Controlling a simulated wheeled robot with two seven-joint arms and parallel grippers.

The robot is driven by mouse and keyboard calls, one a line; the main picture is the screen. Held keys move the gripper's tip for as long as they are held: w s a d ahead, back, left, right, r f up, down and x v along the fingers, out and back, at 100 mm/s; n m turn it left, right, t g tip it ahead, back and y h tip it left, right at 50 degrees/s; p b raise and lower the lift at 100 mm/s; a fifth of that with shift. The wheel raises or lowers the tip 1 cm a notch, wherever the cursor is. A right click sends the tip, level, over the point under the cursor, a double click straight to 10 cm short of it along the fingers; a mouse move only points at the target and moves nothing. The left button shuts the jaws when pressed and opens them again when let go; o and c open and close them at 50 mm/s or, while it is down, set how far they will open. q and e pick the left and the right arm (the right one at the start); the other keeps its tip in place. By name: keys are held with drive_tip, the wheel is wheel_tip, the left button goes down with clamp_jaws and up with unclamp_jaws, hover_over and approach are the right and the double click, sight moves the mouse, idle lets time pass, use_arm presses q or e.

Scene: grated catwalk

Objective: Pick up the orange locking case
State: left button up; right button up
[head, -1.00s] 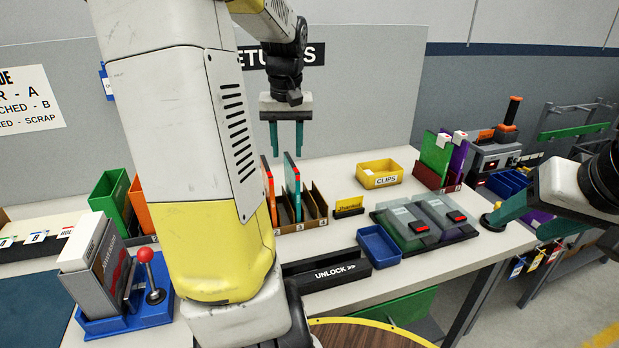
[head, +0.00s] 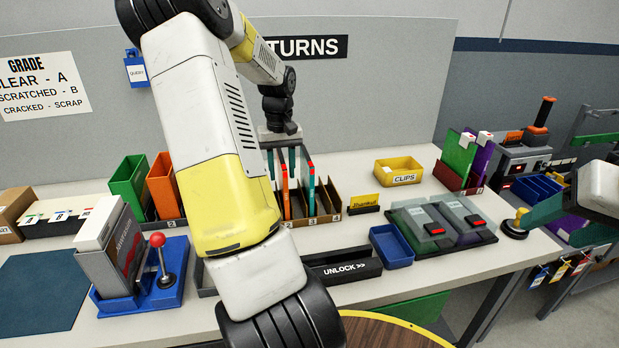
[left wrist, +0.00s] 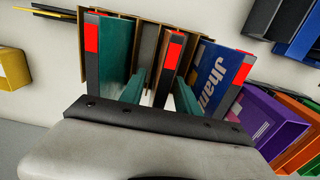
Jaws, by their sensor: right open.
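A thin upright case with an orange face (head: 285,190) stands in the brown slotted rack (head: 328,212) at the back of the table. In the left wrist view, the middle case (left wrist: 172,52), with a red tab on its dark spine, seems to be the same one. My left gripper (head: 281,160) points down over it. Its two teal fingers (left wrist: 160,92) are apart, one on each side of the middle case's near end; contact cannot be told. My right gripper (head: 535,213) is open and empty at the right, over the table's edge.
A teal case (head: 310,188) and a blue case (left wrist: 218,75) stand beside it. Green (head: 130,182) and orange (head: 163,187) bins are to the left. The yellow CLIPS tray (head: 398,172), blue tray (head: 391,246) and UNLOCK block (head: 345,271) are to the right and front.

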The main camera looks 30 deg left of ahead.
use_arm(q)
drive_tip(key=shift+f, duration=0.2)
clamp_jaws()
idle(1.3)
